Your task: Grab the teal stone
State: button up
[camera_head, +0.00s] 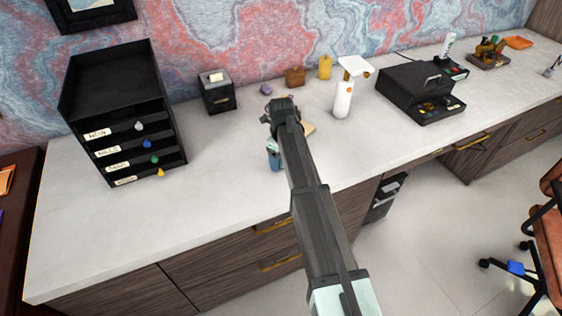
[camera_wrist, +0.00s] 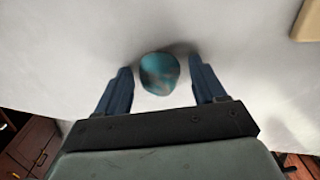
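The teal stone (camera_wrist: 159,73) is a rounded, mottled teal and grey-brown lump on the pale countertop, seen in the wrist view. My gripper (camera_wrist: 160,80) is open, with one blue finger on each side of the stone. The stone lies between the fingertips, with a small gap visible on both sides. In the head view my gripper (camera_head: 274,158) is low over the counter near its middle.
A beige block (camera_wrist: 308,20) lies at the upper right in the wrist view. On the counter (camera_head: 225,200) stand a black drawer unit (camera_head: 115,80) at left, a small black box (camera_head: 217,98), a white dispenser (camera_head: 343,100) and a black cash box (camera_head: 415,85). The front left counter is clear.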

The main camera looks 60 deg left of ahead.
jog(key=c, duration=1)
